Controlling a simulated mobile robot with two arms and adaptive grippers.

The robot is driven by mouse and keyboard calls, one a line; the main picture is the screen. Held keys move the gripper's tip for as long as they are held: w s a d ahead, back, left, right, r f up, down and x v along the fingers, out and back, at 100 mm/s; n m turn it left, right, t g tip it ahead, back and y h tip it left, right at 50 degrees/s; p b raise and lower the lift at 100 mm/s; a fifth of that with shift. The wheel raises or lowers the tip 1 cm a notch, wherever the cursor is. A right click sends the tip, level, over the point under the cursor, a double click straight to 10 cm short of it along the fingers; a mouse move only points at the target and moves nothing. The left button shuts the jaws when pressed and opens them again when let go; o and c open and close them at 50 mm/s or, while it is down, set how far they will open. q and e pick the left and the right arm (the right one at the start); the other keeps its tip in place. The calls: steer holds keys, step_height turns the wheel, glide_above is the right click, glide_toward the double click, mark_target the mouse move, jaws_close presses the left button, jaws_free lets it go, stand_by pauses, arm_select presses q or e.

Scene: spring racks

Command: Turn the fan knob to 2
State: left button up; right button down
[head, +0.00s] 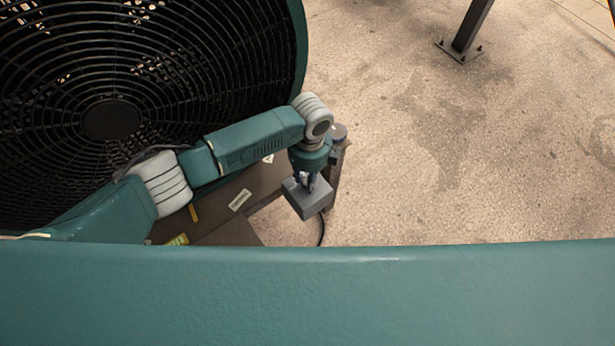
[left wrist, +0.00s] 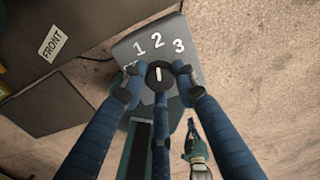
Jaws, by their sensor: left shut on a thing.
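The grey control box (head: 308,198) sits at the corner of the dark stand below the fan. In the left wrist view its face (left wrist: 128,52) carries white digits 1, 2 and 3, with another label partly hidden at the left. The round black fan knob (left wrist: 160,75) has a white mark that points up the picture, towards the 2. My left gripper (head: 306,182) is over the box; its blue fingers (left wrist: 158,82) are shut around the knob. What looks like my right gripper (left wrist: 191,128) shows small and far off in the left wrist view, its fingers too small to read.
The large round fan (head: 110,118) fills the upper left. The dark stand (head: 232,230) bears a FRONT label (left wrist: 53,42). A cable (head: 321,232) hangs by the box. A dark post (head: 470,28) stands at the back; the concrete floor (head: 450,150) at the right is clear.

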arm_select(q)
steer(key=shift+w+r, duration=0.1)
steer(key=o, duration=1.1)
steer(key=shift+o, duration=0.2)
step_height(320, 180, up, 12)
steer(key=shift+d, duration=0.15)
